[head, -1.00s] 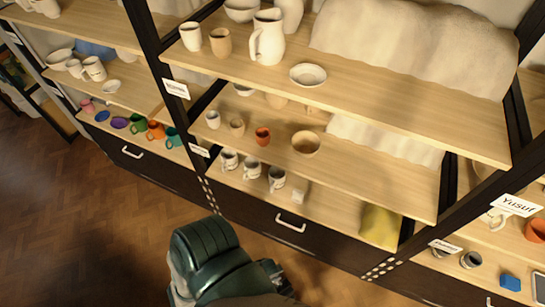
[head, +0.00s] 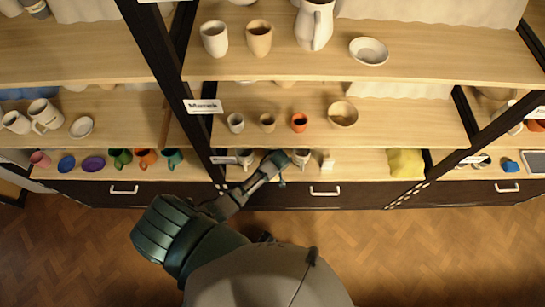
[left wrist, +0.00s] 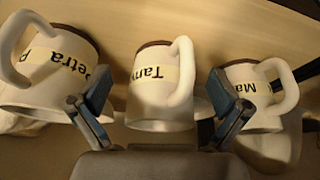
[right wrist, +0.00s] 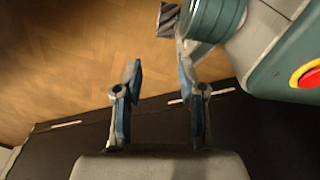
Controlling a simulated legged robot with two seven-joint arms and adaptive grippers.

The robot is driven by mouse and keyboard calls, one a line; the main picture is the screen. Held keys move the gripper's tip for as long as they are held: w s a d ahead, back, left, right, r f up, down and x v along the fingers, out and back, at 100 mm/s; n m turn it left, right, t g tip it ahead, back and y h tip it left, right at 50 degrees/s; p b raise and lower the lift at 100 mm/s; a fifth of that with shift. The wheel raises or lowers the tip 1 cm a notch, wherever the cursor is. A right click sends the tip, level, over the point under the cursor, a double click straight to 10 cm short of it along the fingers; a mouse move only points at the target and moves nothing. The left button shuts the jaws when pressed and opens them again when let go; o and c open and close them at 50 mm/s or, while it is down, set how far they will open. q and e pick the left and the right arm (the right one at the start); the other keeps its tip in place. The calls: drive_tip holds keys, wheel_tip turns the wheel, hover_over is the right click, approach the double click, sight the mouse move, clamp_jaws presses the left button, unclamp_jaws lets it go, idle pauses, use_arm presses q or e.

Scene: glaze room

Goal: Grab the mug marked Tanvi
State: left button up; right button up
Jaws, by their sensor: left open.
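The mug whose label reads "Tanv…", partly hidden by its handle, is the white middle mug (left wrist: 150,105) in the left wrist view, with a brown rim. My left gripper (left wrist: 160,108) is open, its fingers on either side of this mug's view and apart from each other. In the head view my left gripper (head: 274,163) is at the lowest open shelf and covers the middle mug. A "Petra" mug (left wrist: 50,85) is on the left and a "Ma…" mug (left wrist: 250,110) on the right in the left wrist view. My right gripper (right wrist: 160,105) is open and empty.
Mugs flank my left gripper closely on the lowest shelf: one at left (head: 245,156), one at right (head: 301,157). The middle shelf (head: 400,125) overhangs. Drawers (head: 340,195) are below.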

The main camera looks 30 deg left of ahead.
use_arm(q)
drive_tip(key=w+a, duration=0.2)
drive_tip(key=w, duration=0.1)
drive_tip(key=shift+w+a+b, duration=0.2)
drive_tip(key=shift+a+b, duration=0.1)
drive_tip(key=shift+b, duration=0.05)
drive_tip(key=shift+w+a+f, duration=0.4)
drive_tip(key=shift+a+f, duration=0.25)
drive_tip(key=shift+a, duration=0.15)
drive_tip(key=shift+a+f, duration=0.15)
drive_tip(key=shift+a, duration=0.15)
drive_tip(key=shift+s+d, duration=0.1)
drive_tip(key=shift+d, duration=0.5)
drive_tip(key=c, duration=1.1)
drive_tip(key=shift+d, duration=0.1)
drive_tip(key=shift+c, duration=0.2)
use_arm(e)
drive_tip(key=w, duration=0.1)
drive_tip(key=w+r, duration=0.1)
drive_tip(key=shift+w+a+r, duration=0.1)
drive_tip(key=shift+w+r, duration=0.15)
drive_tip(key=shift+w, duration=0.05)
